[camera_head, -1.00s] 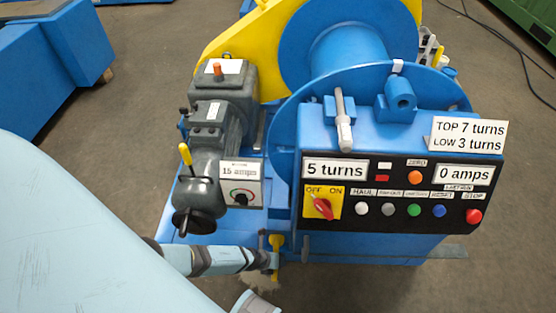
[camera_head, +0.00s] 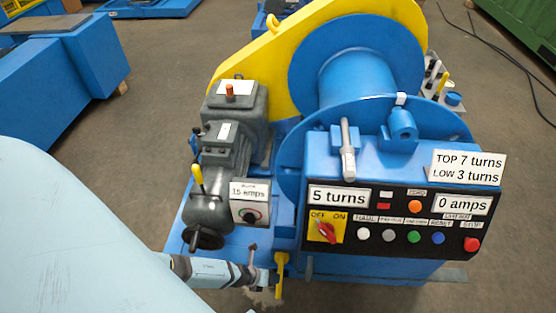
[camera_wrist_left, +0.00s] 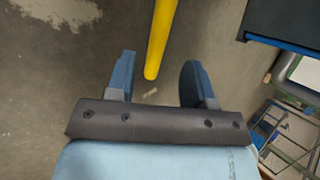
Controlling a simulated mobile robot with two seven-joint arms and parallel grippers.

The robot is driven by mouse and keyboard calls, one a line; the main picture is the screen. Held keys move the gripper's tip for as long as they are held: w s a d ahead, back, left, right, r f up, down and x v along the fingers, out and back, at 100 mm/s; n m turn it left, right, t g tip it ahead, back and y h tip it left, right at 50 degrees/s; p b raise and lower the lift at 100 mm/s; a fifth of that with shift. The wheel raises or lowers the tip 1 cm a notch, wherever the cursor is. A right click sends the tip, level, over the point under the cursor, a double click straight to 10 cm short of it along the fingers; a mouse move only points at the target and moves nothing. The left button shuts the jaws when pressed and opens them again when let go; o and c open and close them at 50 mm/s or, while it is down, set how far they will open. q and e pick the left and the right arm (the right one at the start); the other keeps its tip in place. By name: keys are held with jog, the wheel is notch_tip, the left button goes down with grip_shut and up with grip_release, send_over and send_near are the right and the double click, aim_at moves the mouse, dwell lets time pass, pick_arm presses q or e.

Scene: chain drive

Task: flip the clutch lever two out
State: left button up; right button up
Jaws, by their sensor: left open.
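A yellow lever (camera_head: 281,267) hangs at the lower front edge of the blue winch machine, left of the control panel. I cannot tell from a label whether it is clutch lever two. My left gripper (camera_head: 264,279) is just left of it, low at the machine's front. In the left wrist view, a yellow bar (camera_wrist_left: 160,38) runs down between the two spread fingers of my left gripper (camera_wrist_left: 158,82). The gripper is open, and the bar appears apart from both fingers. Another yellow-handled lever (camera_head: 197,178) stands on the grey gearbox. My right gripper is out of view.
The control panel (camera_head: 375,241) has a red switch and several buttons; its displays read 5 turns and 0 amps. The blue base (camera_head: 228,266) lies close by. Bare floor (camera_head: 340,297) is free in front.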

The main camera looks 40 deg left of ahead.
pick_arm(q)
jog(key=p+v, duration=0.1)
jog(key=v, duration=0.4)
jog(key=shift+p, duration=0.35)
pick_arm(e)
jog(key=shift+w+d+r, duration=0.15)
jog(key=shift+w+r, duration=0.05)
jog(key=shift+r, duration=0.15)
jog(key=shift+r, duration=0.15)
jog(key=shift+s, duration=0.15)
